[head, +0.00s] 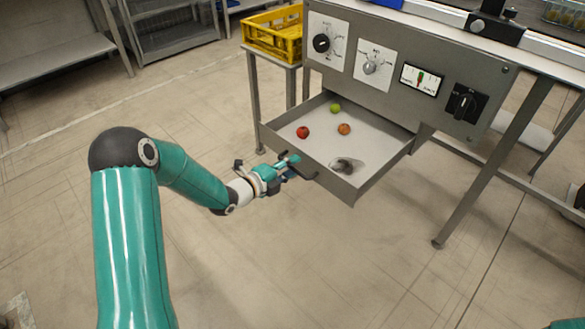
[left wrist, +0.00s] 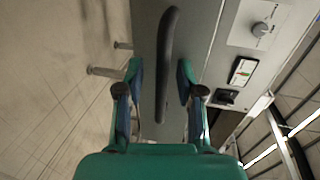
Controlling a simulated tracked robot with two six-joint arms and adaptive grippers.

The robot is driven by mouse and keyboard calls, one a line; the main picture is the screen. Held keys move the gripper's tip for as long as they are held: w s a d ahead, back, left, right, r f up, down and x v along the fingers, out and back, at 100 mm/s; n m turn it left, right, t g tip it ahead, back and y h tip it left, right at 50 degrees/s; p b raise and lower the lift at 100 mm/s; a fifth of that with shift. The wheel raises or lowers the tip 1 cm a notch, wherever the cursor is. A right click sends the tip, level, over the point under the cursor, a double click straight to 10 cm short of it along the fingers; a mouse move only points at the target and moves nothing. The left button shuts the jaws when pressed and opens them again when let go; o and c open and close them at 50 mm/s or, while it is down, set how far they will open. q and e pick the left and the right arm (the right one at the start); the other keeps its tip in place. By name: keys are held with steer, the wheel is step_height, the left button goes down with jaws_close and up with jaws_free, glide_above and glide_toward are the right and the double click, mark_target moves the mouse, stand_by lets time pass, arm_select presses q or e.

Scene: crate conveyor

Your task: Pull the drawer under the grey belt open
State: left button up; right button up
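The grey drawer (head: 350,189) under the control panel stands pulled well out, its inside showing. Its dark bar handle (head: 309,176) is on the front face, partly hidden by my left gripper (head: 290,166). In the left wrist view the handle (left wrist: 166,60) runs lengthwise between the two fingers of my left gripper (left wrist: 158,75). The fingers are spread, with a visible gap on each side of the handle. My right gripper is not in view.
In the drawer lie a green fruit (head: 336,108), a red fruit (head: 303,132), an orange-red fruit (head: 344,129) and a greyish object (head: 346,165). A yellow crate (head: 274,44) stands on a side table behind. A slanted table leg (head: 490,165) is right of the drawer. The floor in front is clear.

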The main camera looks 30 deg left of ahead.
arm_select(q)
steer(key=v, duration=1.1)
steer(key=shift+s, duration=0.4)
steer(key=s+d+f+n+g+h, duration=0.1)
steer(key=d+f+n+g, duration=0.15)
steer(key=d+f, duration=0.6)
steer(key=s+d+f+n+g+h, duration=0.1)
steer(key=s+d+f+n+g, duration=0.3)
steer(key=d, duration=0.7)
steer(key=s+d+f+n+g+y, duration=0.1)
steer(key=s+f+n+g+y, duration=0.2)
steer(key=s+f+n+g, duration=0.8)
steer(key=s+r+n+t+p, duration=0.1)
steer(key=s+r+n+p, duration=0.1)
steer(key=r+p, duration=1.4)
steer(key=s+r+n+t+p, duration=0.2)
steer(key=r+n+p, duration=0.2)
steer(key=r+p, duration=1.2)
steer(key=shift+d+p, duration=0.15)
steer(key=shift+p, duration=0.3)
